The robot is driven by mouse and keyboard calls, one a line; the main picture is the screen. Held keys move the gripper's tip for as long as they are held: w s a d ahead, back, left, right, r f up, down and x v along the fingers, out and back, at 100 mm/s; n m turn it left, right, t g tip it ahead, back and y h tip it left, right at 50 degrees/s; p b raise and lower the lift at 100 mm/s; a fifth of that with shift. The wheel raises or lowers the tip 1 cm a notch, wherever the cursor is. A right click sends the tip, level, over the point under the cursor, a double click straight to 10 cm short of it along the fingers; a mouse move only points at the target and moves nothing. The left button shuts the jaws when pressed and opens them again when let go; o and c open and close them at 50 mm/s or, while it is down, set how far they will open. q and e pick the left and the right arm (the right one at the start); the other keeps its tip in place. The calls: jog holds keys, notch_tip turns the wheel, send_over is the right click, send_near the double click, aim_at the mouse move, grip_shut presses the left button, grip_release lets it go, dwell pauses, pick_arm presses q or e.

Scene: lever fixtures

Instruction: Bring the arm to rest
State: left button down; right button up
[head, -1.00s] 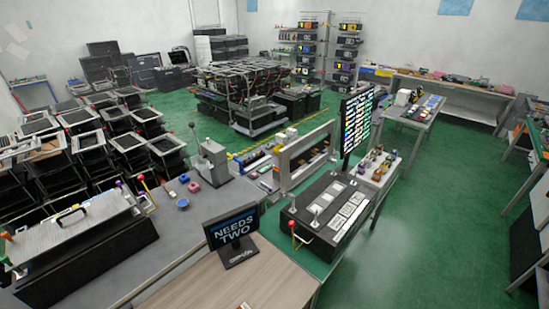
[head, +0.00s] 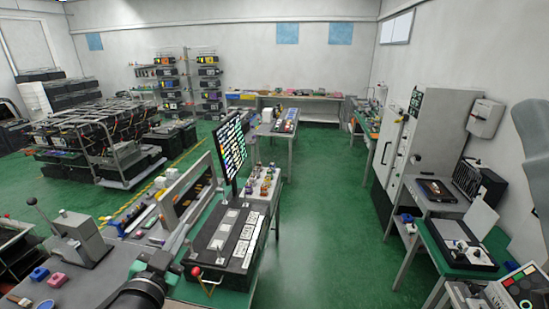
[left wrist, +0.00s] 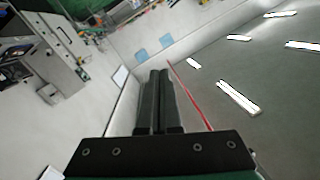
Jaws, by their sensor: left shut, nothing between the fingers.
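My left gripper (head: 181,238) rises from the bottom of the head view, in front of the bench. In the left wrist view its two dark fingers (left wrist: 159,100) are shut together, with nothing between them. They point toward bare walls and ceiling lights, clear of any object. A lever with a red knob (head: 196,271) stands on the near end of a black fixture (head: 235,236), just right of the gripper in the picture. A grey fixture with a black-knobbed lever (head: 31,201) stands at the left. My right gripper does not show.
Blue (head: 39,274) and pink (head: 57,279) pieces lie on the bench at lower left. A dark display board (head: 230,150) stands behind the black fixture. A white cabinet (head: 433,135) and a green-topped table (head: 430,235) stand at right. Green floor (head: 315,220) between is clear.

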pick_arm(q)
jog(key=s+d+r+t, duration=0.2)
jog(key=r, duration=0.6)
jog(key=s+d+r+t, duration=0.1)
jog(key=s+r+t, duration=0.15)
jog(key=r, duration=0.45)
jog(key=s+r+n+t+h, duration=0.1)
jog(key=s+r+n+t, duration=0.3)
jog(key=s+r, duration=1.2)
jog(key=shift+s+d+t+h, duration=0.3)
jog(key=shift+s+t, duration=0.35)
jog(key=shift+t, duration=0.2)
jog(key=shift+a, duration=0.1)
